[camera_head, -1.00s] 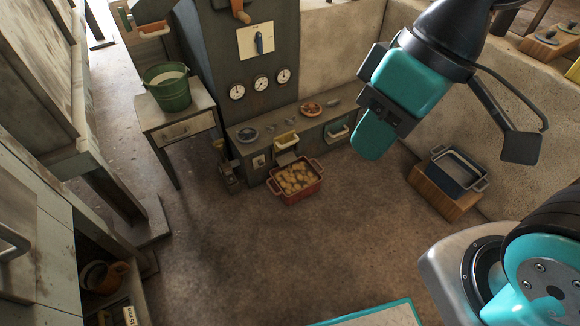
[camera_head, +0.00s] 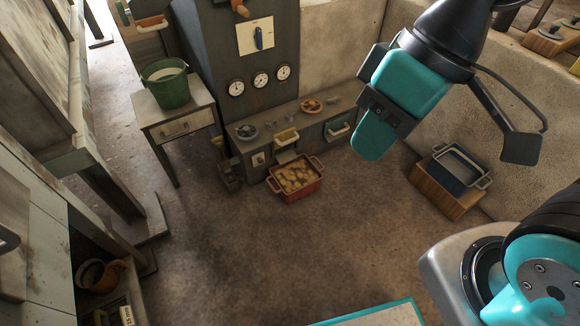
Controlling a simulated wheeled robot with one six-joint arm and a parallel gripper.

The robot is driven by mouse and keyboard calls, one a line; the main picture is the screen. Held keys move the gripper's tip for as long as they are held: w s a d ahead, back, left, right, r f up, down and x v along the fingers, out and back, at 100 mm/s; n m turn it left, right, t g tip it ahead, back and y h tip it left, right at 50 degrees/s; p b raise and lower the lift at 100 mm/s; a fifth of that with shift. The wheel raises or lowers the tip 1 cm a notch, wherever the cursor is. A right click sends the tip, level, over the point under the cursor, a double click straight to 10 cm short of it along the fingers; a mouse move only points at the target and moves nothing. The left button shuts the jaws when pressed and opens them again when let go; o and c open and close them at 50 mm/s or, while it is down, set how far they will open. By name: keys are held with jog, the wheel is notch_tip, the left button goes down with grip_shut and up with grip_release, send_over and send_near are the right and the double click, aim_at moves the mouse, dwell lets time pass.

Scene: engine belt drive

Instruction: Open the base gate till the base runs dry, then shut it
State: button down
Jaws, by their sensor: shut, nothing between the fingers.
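The grey machine (camera_head: 232,55) stands at the back, with a low base (camera_head: 309,140) along its foot. A yellow-rimmed spout or scoop (camera_head: 286,137) sits on the base front, and a pale green-and-white piece (camera_head: 338,129) is to its right. I cannot tell which part is the base gate or whether it is open. A red bin (camera_head: 273,190) full of yellowish lumps stands on the floor under the yellow piece. My gripper (camera_head: 368,140) hangs at the upper right, shut and empty. It appears apart from the base.
A green bucket (camera_head: 169,90) stands on a small table (camera_head: 160,115) at the left. A blue bin (camera_head: 458,178) sits on a wooden block (camera_head: 440,192) at the right. Wooden cabinets line the left edge. The middle floor (camera_head: 245,240) is clear.

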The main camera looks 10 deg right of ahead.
notch_tip(320, 180, down, 5)
jog(key=b, duration=0.4)
jog(key=shift+r, duration=0.2)
notch_tip(320, 180, up, 6)
jog(key=p, duration=0.6)
